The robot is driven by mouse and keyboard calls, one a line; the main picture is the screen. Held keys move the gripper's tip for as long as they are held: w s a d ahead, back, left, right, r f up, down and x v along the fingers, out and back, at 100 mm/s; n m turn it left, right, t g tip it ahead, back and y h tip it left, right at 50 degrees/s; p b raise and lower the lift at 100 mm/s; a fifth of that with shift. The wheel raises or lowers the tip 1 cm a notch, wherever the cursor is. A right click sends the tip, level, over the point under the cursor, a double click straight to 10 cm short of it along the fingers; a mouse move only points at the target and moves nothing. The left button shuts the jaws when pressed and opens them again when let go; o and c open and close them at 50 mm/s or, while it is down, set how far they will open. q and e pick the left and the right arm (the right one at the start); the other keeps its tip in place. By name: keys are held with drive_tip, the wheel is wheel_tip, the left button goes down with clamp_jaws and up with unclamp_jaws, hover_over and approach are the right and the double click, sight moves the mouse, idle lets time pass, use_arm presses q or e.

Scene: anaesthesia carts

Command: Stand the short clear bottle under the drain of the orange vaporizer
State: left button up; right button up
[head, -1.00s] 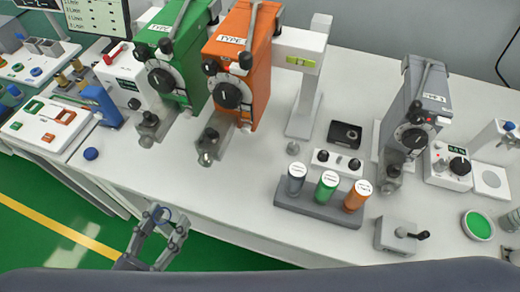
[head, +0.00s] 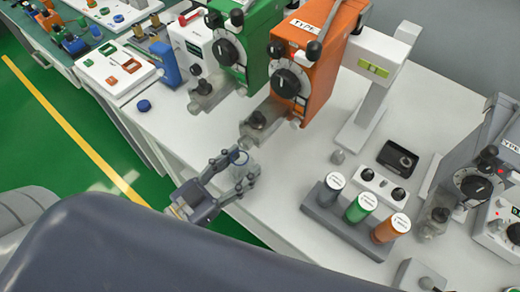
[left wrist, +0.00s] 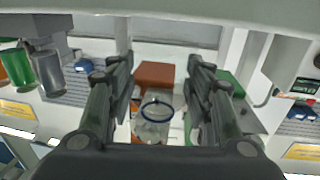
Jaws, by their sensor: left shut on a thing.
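The orange vaporizer (head: 318,78) stands upright on the white bench in the head view. Its drain block (head: 258,128) juts out low at the front, toward my left gripper. My left gripper (head: 243,172) is shut on the short clear bottle (head: 246,168), which has a dark blue ring at its mouth. The bottle is near the bench's front edge, just in front of the drain block and apart from it in the picture. In the left wrist view the bottle (left wrist: 154,128) shows between the two fingers. Its base and height above the bench are unclear. My right gripper is not in view.
The green vaporizer (head: 258,42) stands to the left, with a blue cap (head: 144,105) on the bench. A rack (head: 322,212) of grey, green and orange bottles stands to the right. A white stand (head: 372,95) is behind. The grey vaporizer (head: 478,160) is far right.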

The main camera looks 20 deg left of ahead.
sight(250, 159)
use_arm(q)
drive_tip(key=x, duration=0.2)
drive_tip(key=shift+w+d, duration=0.15)
drive_tip(key=shift+w, duration=0.15)
drive_tip(key=shift+w+d+p, duration=0.15)
drive_tip(key=shift+w+p, duration=0.1)
drive_tip(key=shift+p, duration=0.1)
drive_tip(key=shift+p+x, duration=0.5)
drive_tip(key=shift+x, duration=0.7)
drive_tip(key=shift+w+d+f+b, duration=0.15)
drive_tip(key=shift+w+f+b, duration=0.2)
drive_tip(key=shift+f, duration=0.4)
drive_tip(key=shift+s, duration=0.1)
drive_tip(key=shift+f, duration=0.2)
drive_tip(key=o, duration=1.1)
